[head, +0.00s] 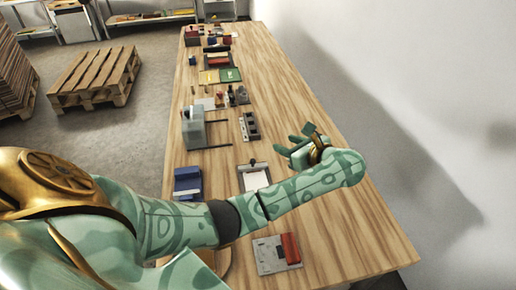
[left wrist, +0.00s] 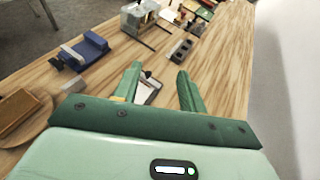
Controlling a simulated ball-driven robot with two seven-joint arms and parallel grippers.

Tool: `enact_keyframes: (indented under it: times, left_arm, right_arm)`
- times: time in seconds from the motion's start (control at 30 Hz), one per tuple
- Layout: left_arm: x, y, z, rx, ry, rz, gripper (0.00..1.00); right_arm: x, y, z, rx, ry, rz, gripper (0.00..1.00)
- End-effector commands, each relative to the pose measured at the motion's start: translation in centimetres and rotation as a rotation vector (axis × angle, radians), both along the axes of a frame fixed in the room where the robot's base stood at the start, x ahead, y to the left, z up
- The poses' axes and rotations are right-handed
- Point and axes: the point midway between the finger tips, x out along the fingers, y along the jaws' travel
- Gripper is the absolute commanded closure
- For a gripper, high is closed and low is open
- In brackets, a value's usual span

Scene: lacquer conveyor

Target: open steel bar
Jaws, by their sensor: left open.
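My left gripper (head: 297,142) is open and empty above the right part of the long wooden table. In the left wrist view its two fingers (left wrist: 159,72) are spread, with a clipboard (left wrist: 148,92) showing between and below them. A grey bar-shaped block with dark round recesses (head: 250,125) lies beyond the clipboard; it also shows in the left wrist view (left wrist: 181,49), ahead of the fingertips and apart from them. A pale boxy device (head: 193,130) with a thin rod stands to its left. I cannot tell surely which piece is the steel bar. My right gripper is not in view.
The wooden table (head: 320,235) runs away from me along a white wall on the right. A blue device (head: 188,182) and a grey plate with a red block (head: 277,253) are nearer. Pallets (head: 97,78) stand on the floor at left. The table's right side is mostly clear.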

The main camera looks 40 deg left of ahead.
Motion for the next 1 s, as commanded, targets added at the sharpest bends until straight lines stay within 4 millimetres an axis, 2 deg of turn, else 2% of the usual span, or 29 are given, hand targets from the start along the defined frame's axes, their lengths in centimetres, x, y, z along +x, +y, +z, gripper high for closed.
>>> enact_keyframes:
  times: [0.03, 0.1, 0.23, 0.3, 0.43, 0.57, 1.0]
  left_arm:
    - [0.1, 0.0, -5.1, 0.000, 0.016, 0.000, 0.59]
    - [0.1, 0.0, -8.5, 0.000, 0.028, 0.000, 0.59]
    - [0.2, 0.0, -12.6, 0.001, 0.043, 0.000, 0.59]
    - [0.3, 0.0, -13.7, 0.001, 0.049, 0.000, 0.59]
    - [0.3, 0.3, -14.5, 0.002, 0.052, 0.000, 0.59]
    - [0.7, 1.8, -15.0, 0.004, 0.050, 0.001, 0.59]
    - [2.8, 11.4, -19.3, 0.005, 0.054, 0.003, 0.59]
  right_arm:
    - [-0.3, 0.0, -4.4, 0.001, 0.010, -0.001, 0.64]
    - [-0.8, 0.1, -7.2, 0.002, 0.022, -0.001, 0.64]
    - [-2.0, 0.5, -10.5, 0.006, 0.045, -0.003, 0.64]
    - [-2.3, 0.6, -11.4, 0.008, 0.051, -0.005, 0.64]
    - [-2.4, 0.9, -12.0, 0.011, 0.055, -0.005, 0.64]
    - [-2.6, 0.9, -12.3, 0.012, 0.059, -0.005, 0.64]
    - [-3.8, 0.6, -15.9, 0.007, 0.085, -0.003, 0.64]
